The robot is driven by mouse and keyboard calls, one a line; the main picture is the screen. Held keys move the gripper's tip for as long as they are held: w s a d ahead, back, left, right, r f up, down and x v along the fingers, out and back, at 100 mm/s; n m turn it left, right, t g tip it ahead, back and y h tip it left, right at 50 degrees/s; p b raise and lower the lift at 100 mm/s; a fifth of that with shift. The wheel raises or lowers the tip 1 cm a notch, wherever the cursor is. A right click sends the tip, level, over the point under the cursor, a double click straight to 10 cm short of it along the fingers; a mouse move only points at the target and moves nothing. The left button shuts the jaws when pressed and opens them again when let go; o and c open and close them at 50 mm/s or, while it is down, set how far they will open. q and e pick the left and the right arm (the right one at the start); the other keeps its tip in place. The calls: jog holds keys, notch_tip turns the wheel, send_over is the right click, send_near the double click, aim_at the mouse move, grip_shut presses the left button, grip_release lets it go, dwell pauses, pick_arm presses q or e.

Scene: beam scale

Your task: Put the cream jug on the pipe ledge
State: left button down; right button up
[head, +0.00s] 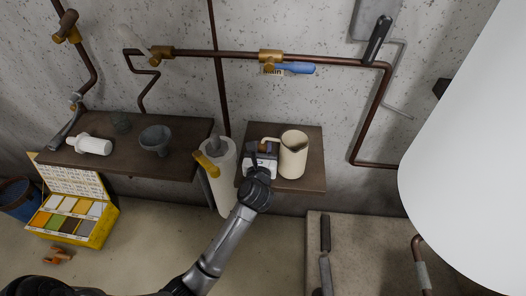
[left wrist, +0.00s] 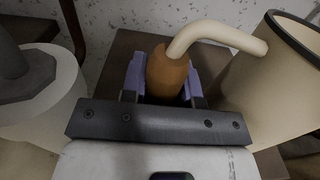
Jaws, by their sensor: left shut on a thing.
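The cream jug (head: 293,158) is upright at the small brown wooden ledge (head: 312,180) below the copper pipe. Whether its base touches the ledge or hangs just above it, I cannot tell. My left gripper (head: 264,150) is at the jug's left side, on its handle. In the left wrist view, the purple-padded fingers (left wrist: 165,80) are shut around the brown grip (left wrist: 166,72) of the handle. The cream jug body (left wrist: 270,85) with its dark rim is to the right there. My right gripper is not in view.
A white cylinder with a grey top (head: 222,178) stands close left of the ledge. A longer shelf (head: 115,160) holds a grey cup (head: 156,140) and a white bottle (head: 92,145). A big white rounded body fills the right.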

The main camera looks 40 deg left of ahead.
pick_arm(q)
jog(key=shift+f, duration=0.35)
